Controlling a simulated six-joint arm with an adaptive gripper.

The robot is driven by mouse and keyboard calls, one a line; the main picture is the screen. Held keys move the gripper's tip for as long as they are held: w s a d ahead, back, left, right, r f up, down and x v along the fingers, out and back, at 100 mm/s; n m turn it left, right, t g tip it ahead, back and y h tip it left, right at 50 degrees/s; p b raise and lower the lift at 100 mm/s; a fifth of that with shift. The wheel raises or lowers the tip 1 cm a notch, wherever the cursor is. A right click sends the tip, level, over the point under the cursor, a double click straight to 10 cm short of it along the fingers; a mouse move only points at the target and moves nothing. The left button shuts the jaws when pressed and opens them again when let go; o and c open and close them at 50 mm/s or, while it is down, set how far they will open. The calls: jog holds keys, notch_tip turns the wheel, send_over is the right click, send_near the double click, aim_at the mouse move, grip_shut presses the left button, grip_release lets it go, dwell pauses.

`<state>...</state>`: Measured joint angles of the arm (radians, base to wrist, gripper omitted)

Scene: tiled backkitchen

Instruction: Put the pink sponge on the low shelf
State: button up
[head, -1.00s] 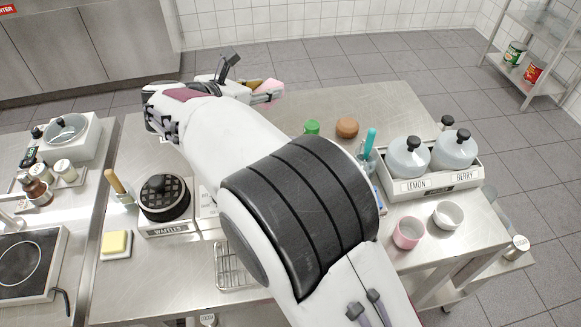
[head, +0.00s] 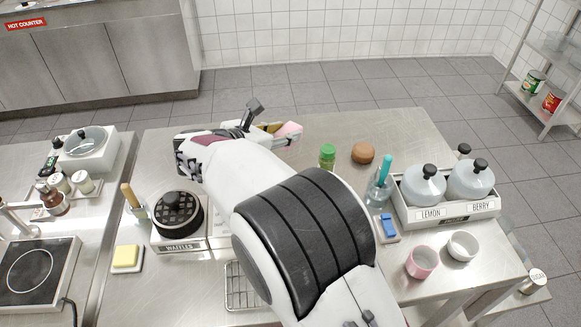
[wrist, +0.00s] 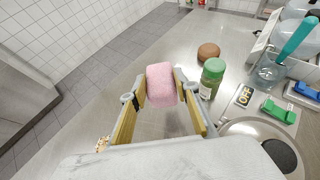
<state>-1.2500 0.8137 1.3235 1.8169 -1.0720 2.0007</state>
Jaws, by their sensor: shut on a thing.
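The pink sponge (wrist: 162,84) is held between the fingers of my gripper (wrist: 162,92) in the wrist view, with a finger on each side of it. In the head view the sponge (head: 290,131) shows at the end of my gripper (head: 280,134), near the far edge of the steel table. My arm hides part of the gripper there. I cannot tell its exact height above the table. A lower shelf (head: 512,296) shows in part under the right end of the table, with a sugar jar (head: 535,281) on it.
A green-capped jar (head: 327,156) and a brown round object (head: 362,153) stand right of the gripper. A glass with a teal tool (head: 379,188), a dispenser tray (head: 449,214) and two bowls stand further right. A waffle maker (head: 177,213) is at left. A rack (head: 545,85) with cans stands at the far right.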

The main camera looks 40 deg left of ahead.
aim_at(280, 148)
jog(key=shift+f, duration=2.35)
jog(key=shift+f, duration=1.85)
jog(key=shift+f, duration=0.15)
jog(key=o, duration=0.7)
jog(key=shift+s+r, duration=0.15)
jog(key=shift+r, duration=0.1)
jog(key=v, duration=1.1)
jog(key=shift+s+r, duration=0.15)
jog(key=shift+s, duration=0.2)
